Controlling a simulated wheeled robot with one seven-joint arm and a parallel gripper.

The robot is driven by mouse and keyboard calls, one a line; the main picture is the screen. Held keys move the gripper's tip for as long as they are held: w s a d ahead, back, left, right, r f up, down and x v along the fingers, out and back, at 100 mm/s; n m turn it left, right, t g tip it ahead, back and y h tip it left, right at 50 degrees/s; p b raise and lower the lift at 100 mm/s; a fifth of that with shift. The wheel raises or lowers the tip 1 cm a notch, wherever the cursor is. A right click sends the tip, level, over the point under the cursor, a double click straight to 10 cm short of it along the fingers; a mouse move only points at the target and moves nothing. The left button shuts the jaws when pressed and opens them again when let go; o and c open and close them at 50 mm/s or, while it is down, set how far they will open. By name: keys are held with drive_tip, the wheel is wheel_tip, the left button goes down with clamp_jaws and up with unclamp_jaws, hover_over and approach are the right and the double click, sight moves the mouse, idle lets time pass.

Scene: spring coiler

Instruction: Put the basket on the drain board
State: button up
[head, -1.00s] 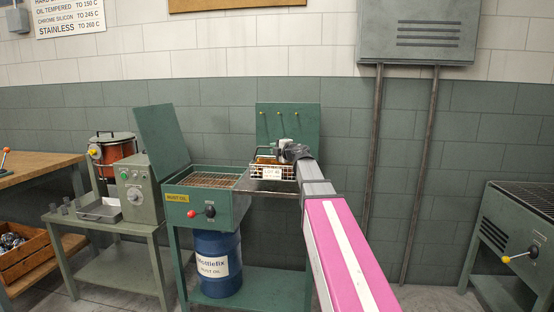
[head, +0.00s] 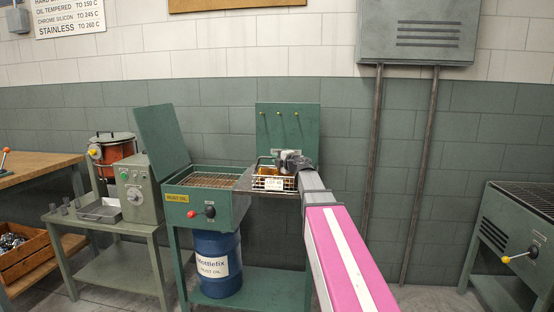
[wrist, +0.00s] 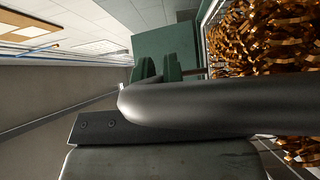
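The basket (head: 287,189) is a pale wire basket with a white label and copper-coloured springs in it, in front of the green pegboard panel. The drain board (head: 245,184) is the grey metal shelf right of the dip tank; the basket overlaps its right part, and I cannot tell whether it touches. My gripper (head: 291,161) is at the basket's upper right side and moves with it; its fingertips are hidden. In the wrist view, the springs in the basket (wrist: 262,45) fill the upper right, and a thick dark grey bar crosses close to the camera.
The green dip tank (head: 207,207) with a mesh top and raised lid stands left of the board. A blue drum (head: 216,285) stands below it. A grey-green control box (head: 137,195) is further left. A black-topped unit (head: 520,230) stands at the far right.

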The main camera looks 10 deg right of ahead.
drive_tip(key=o, duration=0.4)
drive_tip(key=shift+r, duration=0.1)
drive_tip(key=v, duration=1.2)
